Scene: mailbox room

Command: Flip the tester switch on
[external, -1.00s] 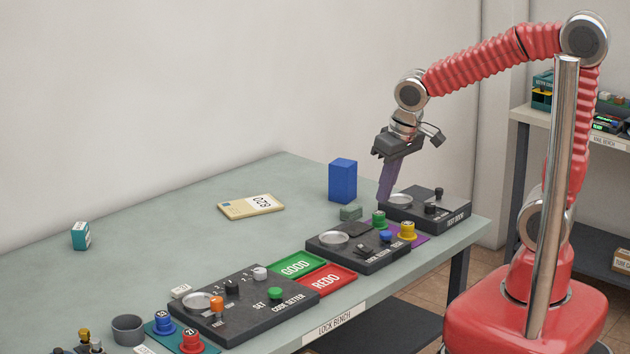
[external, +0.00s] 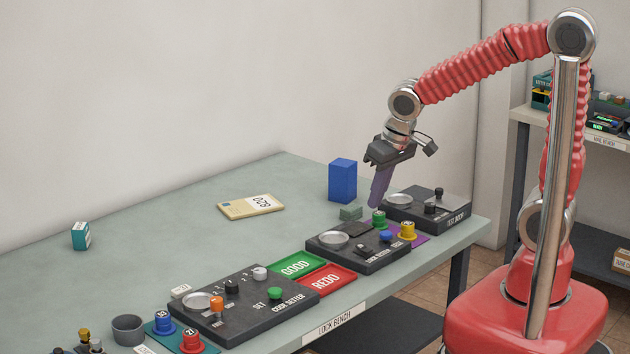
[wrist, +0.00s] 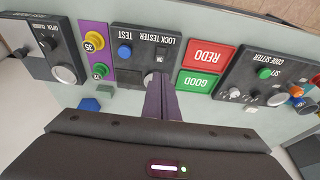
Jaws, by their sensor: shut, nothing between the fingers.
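The lock tester (external: 375,262) is a dark box at the front edge of the bench, with a round silver plate, a blue TEST button and a small dark switch. In the wrist view the lock tester (wrist: 137,40) appears upside down, with its blue button (wrist: 124,51) at left and an ON mark (wrist: 160,58) to the right of it. The switch lever is too small to read its position. My gripper (external: 374,204) is shut and empty, pointing down above the bench behind the tester. In the wrist view its purple fingers (wrist: 160,88) cover part of the tester's near side.
A purple mat with a green lock (external: 379,219) and a yellow lock (external: 408,230) lies right of the tester. GOOD (external: 296,266) and REDO (external: 327,281) trays lie left. A blue block (external: 342,180) and another dark box (external: 453,216) stand near my gripper.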

